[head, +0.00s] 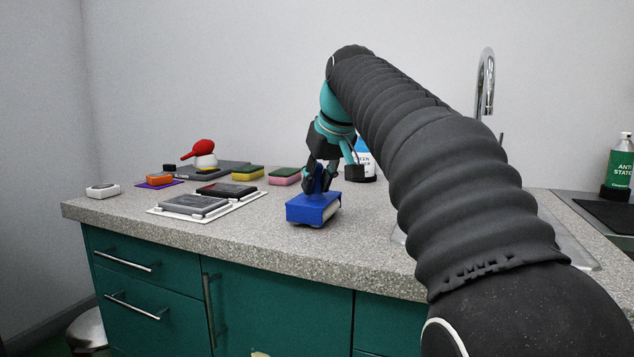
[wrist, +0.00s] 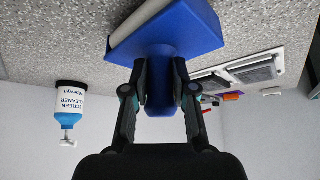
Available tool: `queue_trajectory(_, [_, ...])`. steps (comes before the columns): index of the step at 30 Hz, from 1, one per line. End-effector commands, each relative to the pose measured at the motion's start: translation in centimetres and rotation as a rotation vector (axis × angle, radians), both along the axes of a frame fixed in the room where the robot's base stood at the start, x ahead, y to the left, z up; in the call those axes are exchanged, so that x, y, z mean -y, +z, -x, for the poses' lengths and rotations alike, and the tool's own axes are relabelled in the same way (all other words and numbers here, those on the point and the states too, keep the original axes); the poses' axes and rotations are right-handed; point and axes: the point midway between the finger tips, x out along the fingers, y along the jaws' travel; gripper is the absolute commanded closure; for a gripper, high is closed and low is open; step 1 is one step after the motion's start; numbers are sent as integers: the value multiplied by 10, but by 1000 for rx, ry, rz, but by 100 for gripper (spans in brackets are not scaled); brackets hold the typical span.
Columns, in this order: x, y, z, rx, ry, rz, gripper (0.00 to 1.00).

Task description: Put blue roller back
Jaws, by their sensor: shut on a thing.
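The blue roller (head: 312,209) is a blue block-shaped body with a pale roll along its lower side and a blue handle on top. It is at the counter's front edge area in the head view. My gripper (head: 318,183) points down and is shut on the handle. In the wrist view the roller (wrist: 185,32) fills the top middle, with my gripper's fingers (wrist: 160,92) on both sides of its handle. Whether its underside touches the counter I cannot tell.
A screen cleaner bottle (head: 364,160) stands behind my gripper. Pink (head: 284,177) and yellow (head: 247,173) sponges, a white tray with dark panels (head: 195,204), a red-topped white object (head: 203,155) and a white box (head: 102,190) lie left. A tap (head: 486,85) and sink are right.

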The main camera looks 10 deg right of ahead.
Motion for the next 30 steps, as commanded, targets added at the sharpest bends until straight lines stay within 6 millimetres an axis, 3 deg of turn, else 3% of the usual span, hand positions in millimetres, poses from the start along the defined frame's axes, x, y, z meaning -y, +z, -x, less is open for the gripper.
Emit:
queue_trajectory(17, [-1,-18,0,-14,2,0,100])
queue_trajectory(18, [-1,-19,0,-17,3,-1,64])
queue_trajectory(20, [-1,-19,-1,-16,2,0,49])
queue_trajectory(30, [1,-16,0,-9,-1,0,49])
